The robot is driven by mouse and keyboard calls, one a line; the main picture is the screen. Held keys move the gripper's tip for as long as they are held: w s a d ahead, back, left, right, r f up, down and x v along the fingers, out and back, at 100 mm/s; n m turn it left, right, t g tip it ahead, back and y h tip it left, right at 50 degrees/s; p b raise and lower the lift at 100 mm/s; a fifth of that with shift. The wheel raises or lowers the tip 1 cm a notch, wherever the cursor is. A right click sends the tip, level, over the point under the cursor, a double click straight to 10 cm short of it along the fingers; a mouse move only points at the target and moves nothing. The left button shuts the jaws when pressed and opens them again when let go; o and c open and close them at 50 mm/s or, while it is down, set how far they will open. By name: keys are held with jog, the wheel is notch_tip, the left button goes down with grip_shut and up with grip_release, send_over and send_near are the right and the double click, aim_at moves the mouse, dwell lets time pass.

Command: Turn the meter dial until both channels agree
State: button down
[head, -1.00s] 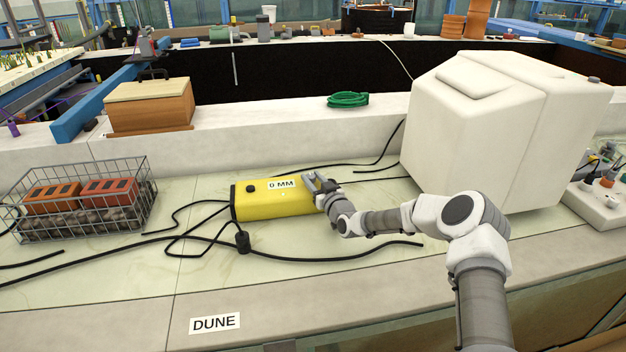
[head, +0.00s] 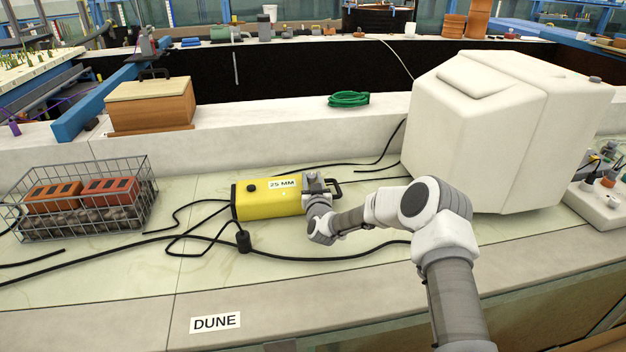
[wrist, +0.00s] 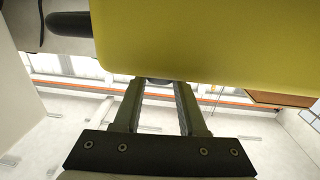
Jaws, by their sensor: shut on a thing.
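The yellow meter (head: 265,207) lies on the pale bench top, with a black knob (head: 250,188) on its upper face. Its readout (head: 282,183) says 25 MM. My gripper (head: 312,190) is at the meter's right end. In the wrist view the yellow body (wrist: 220,40) fills the top, and my gripper's fingers (wrist: 159,84) are shut on a small dark round part, likely the dial, mostly hidden behind the meter's edge. A black handle (head: 334,186) shows at the meter's right end. I see only one reading.
Black cables (head: 110,260) run across the bench around the meter. A wire basket (head: 148,195) with bricks and stones stands left. A large white block (head: 450,140) stands right. A green hose coil (head: 348,99) lies on the ledge behind. A DUNE label (head: 215,322) is on the front edge.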

jog(key=m+h+b, duration=0.1)
jog(key=m+h, duration=0.1)
jog(key=h, duration=0.1)
jog(key=a+m+h+b, duration=0.1)
jog(key=m+h, duration=0.1)
jog(key=h, duration=0.1)
jog(key=m+h+b, duration=0.1)
jog(key=m+h, duration=0.1)
jog(key=h, duration=0.1)
jog(key=shift+f+b, duration=0.1)
jog(key=shift+b, duration=0.3)
jog(key=shift+w+a+m+g+h+b, duration=0.1)
jog(key=shift+m+g+h+b, duration=0.65)
jog(key=shift+h, duration=0.55)
jog(key=shift+m+h, duration=0.35)
jog(key=shift+h, duration=0.15)
jog(key=shift+c, duration=2.3)
grip_release()
